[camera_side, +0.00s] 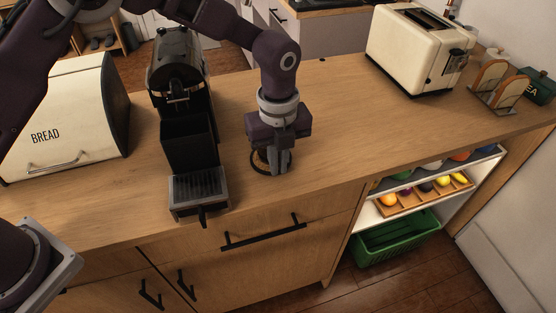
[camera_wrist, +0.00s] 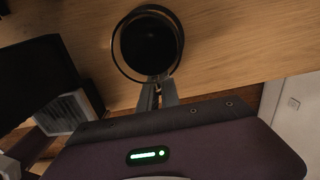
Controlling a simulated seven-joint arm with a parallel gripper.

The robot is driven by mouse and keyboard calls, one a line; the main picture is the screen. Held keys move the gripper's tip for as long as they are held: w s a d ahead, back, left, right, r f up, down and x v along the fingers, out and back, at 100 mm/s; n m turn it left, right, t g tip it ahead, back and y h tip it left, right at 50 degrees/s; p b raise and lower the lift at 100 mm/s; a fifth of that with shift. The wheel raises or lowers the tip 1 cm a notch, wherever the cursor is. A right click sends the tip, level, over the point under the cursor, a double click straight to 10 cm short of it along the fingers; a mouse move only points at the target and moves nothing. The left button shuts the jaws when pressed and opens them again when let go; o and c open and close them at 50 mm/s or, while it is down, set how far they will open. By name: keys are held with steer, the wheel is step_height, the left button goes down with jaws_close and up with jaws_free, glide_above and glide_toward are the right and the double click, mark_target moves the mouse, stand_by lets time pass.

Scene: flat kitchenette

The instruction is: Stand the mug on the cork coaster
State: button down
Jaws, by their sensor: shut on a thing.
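The mug (camera_wrist: 152,45) shows in the wrist view from above as a round, dark shape with a thin rim. My gripper (camera_wrist: 158,92) is shut on the near side of the mug; which part it pinches I cannot tell. In the side view my gripper (camera_side: 280,165) points down, low over the counter, just right of the coffee machine. A dark round edge with brown inside it shows around and left of the fingers. I cannot clearly separate mug from cork coaster there, nor tell whether the mug touches anything below.
The black coffee machine (camera_side: 182,110) stands close on the left, its drip tray (camera_side: 198,190) at the front. A bread bin (camera_side: 75,115) is farther left. A cream toaster (camera_side: 418,50) and a toast rack (camera_side: 494,88) stand back right. The wooden counter (camera_side: 350,125) is clear right of my gripper.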

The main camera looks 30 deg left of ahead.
steer(key=shift+f, duration=0.1)
steer(key=c, duration=1.6)
jaws_free()
steer(key=shift+o, duration=0.2)
step_height(320, 180, up, 12)
steer(key=shift+r, duration=0.15)
